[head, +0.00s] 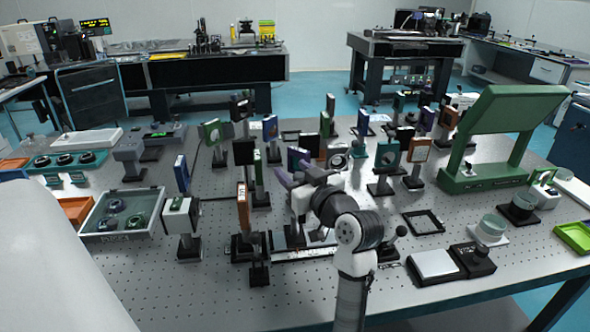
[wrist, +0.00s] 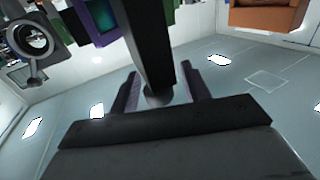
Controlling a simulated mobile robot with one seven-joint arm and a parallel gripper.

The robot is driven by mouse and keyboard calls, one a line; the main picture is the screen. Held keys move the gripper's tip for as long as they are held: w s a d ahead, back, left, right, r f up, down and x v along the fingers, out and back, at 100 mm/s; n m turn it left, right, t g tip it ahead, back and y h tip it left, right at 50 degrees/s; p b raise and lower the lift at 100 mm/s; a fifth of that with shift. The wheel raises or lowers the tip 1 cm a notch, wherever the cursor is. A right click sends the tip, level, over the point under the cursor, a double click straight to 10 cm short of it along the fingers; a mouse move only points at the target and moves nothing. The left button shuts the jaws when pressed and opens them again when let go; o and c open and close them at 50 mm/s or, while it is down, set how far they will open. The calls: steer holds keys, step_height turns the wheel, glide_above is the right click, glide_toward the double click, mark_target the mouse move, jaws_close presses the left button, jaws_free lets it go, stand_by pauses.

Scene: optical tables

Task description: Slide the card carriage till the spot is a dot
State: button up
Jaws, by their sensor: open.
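My gripper (head: 287,179) is over the middle of the perforated table, among the mounted optics, with its purplish fingers pointing away to the left. In the wrist view my gripper (wrist: 158,92) is open, its two fingers apart. A dark upright post (wrist: 148,40) shows between and beyond the fingers; I cannot tell whether it touches either one. I cannot pick out the card carriage for certain, as my arm covers part of that area. A low rail (head: 305,253) with a pale plate lies below my gripper. No light spot can be made out.
Several post-mounted optics stand close around my gripper, including a brown-framed one (head: 243,207) and a white box (head: 180,215) to the left. A large green stand (head: 495,130) is at the right. A black square frame (head: 423,222) lies flat.

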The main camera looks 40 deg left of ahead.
steer(key=shift+c, duration=0.5)
jaws_close()
steer(key=w+d+b, duration=0.1)
steer(key=w+d, duration=0.3)
steer(key=w, duration=0.1)
steer(key=shift+d+b, duration=0.2)
steer(key=shift+b, duration=0.2)
steer(key=shift+o, duration=0.5)
jaws_free()
steer(key=shift+w, duration=0.1)
steer(key=shift+d, duration=0.1)
steer(key=b+v, duration=0.3)
steer(key=v, duration=1)
steer(key=shift+d, duration=0.3)
